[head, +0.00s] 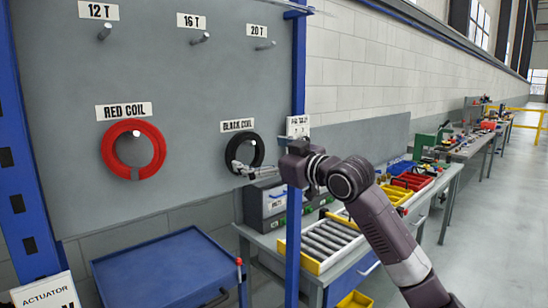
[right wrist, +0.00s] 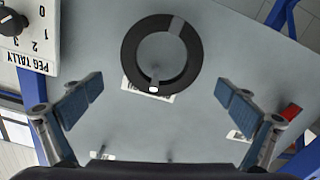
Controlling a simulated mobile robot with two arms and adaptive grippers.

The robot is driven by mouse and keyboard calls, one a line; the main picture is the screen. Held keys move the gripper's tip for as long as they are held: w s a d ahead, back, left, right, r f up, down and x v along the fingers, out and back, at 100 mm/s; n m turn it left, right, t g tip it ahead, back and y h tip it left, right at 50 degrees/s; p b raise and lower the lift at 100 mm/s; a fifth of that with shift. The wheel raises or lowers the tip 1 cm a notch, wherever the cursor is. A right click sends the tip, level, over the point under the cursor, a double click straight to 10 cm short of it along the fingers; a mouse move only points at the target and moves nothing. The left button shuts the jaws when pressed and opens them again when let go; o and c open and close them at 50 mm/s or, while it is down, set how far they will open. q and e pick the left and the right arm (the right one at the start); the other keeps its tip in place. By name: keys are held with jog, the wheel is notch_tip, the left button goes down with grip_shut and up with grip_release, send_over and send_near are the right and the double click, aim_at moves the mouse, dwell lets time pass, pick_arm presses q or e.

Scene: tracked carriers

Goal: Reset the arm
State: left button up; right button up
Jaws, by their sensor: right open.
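The black coil (head: 230,145) hangs on a peg of the grey board under its label. In the right wrist view the black coil (right wrist: 134,55) shows upside down as a dark ring with a grey band. The peg's pale end shows inside its lower edge. My right gripper (head: 238,168) is in front of the black coil's lower right part in the head view. In the right wrist view my right gripper (right wrist: 160,90) has its fingers wide apart, with nothing between them and the coil ahead. My left gripper is not in view.
The red coil (head: 110,150) hangs on the left of the board. Empty pegs (head: 200,38) run along the top. A blue post (head: 293,230) stands close by my right arm. A blue cart (head: 165,268) is below the board, and a workbench with bins (head: 398,193) stands right.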

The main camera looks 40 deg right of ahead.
jog(key=s, duration=0.6)
jog(key=shift+s+d, duration=0.2)
jog(key=shift+d, duration=0.05)
